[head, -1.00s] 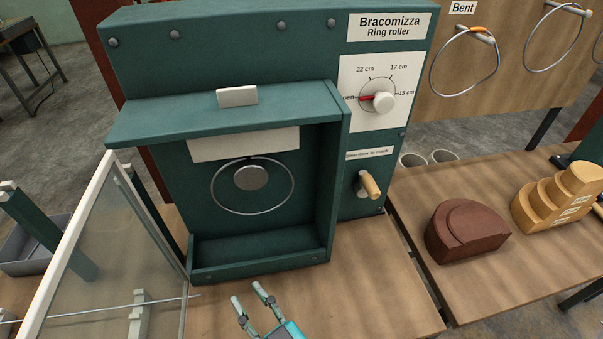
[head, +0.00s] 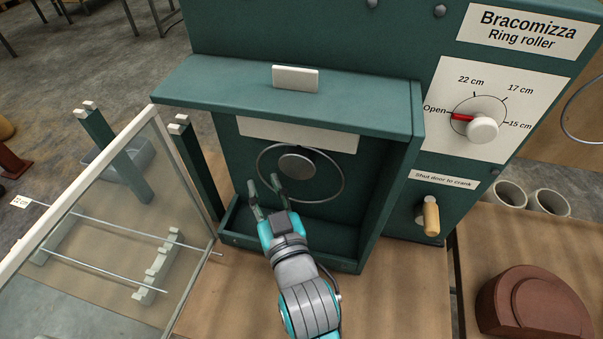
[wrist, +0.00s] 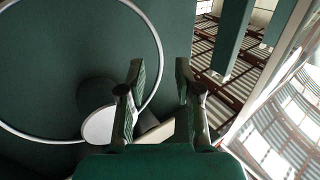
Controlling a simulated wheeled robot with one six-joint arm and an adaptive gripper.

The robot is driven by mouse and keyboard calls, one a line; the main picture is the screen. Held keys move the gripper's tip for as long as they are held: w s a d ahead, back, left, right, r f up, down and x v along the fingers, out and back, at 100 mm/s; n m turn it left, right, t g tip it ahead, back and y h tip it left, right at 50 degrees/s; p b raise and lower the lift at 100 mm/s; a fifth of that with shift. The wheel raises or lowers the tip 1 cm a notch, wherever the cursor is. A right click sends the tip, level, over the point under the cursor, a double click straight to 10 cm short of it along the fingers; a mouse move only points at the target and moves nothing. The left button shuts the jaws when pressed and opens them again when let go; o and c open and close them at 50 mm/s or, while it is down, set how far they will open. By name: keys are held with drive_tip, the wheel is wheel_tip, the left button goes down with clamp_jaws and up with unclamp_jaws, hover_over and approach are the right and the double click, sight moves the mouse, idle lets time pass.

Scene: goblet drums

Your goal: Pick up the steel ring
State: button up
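The steel ring (head: 343,184) is a thin grey hoop hanging around the round roller (head: 296,163) inside the green ring roller machine (head: 390,225). My gripper (head: 264,184) is inside the machine's front recess, at the ring's left side in the head view. It is open and empty. In the wrist view the ring (wrist: 70,141) fills the left side, and its right edge passes between the two spread fingertips of my gripper (wrist: 158,68). The left finger hides part of the ring. I cannot tell whether a finger touches it.
The glass door (head: 95,215) stands open at the left. The recess has side walls, a top ledge (head: 230,85) and a low front lip. The dial (head: 482,128) points to Open. A crank (head: 431,216) sits at the right. A brown block (head: 535,305) stands right.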

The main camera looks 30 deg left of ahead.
sight(260, 172)
drive_tip(key=shift+x, duration=2.65)
clamp_jaws()
